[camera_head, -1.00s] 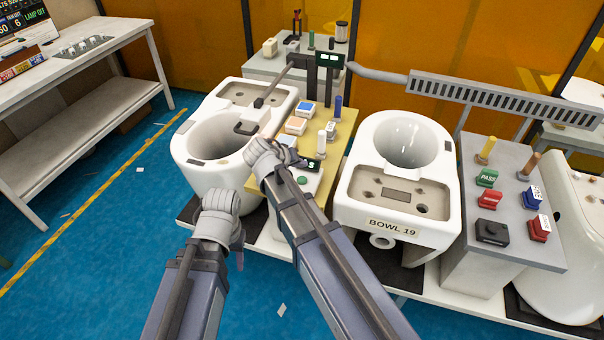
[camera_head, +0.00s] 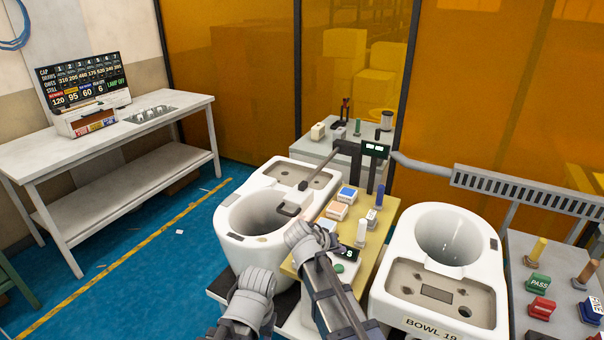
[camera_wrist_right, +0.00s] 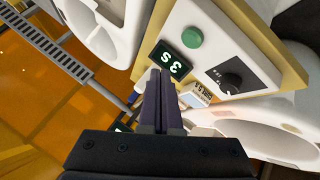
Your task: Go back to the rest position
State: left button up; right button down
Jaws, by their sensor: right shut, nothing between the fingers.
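My right gripper (camera_head: 318,242) is above the front of the yellow-topped stand (camera_head: 376,240) between two white toilet bowls. Its fingers show closed together and empty in the right wrist view (camera_wrist_right: 163,85). They point toward a small display (camera_wrist_right: 170,62) and lie over the stand's control box, with a green button (camera_wrist_right: 192,37) and a black knob (camera_wrist_right: 231,80). My left gripper (camera_head: 250,302) is lower and to the left, in front of the left bowl (camera_head: 236,240). Its fingers are hidden, so its jaws cannot be read.
The right bowl (camera_head: 398,312), labelled BOWL 19, stands right of the stand. A grey stand with stamps (camera_head: 520,268) is farther right. A bench (camera_head: 100,150) with a lit board (camera_head: 83,84) is at the left.

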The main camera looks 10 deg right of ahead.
jog(key=s+a+f+n+g+y, duration=0.2)
jog(key=s+a, duration=0.4)
jog(key=s, duration=0.5)
jog(key=s+a+f+n+g+y, duration=0.3)
jog(key=s+a, duration=0.3)
jog(key=s, duration=0.6)
jog(key=shift+a+f+g+y, duration=0.2)
jog(key=shift+f+g+y, duration=0.2)
jog(key=shift+f, duration=0.3)
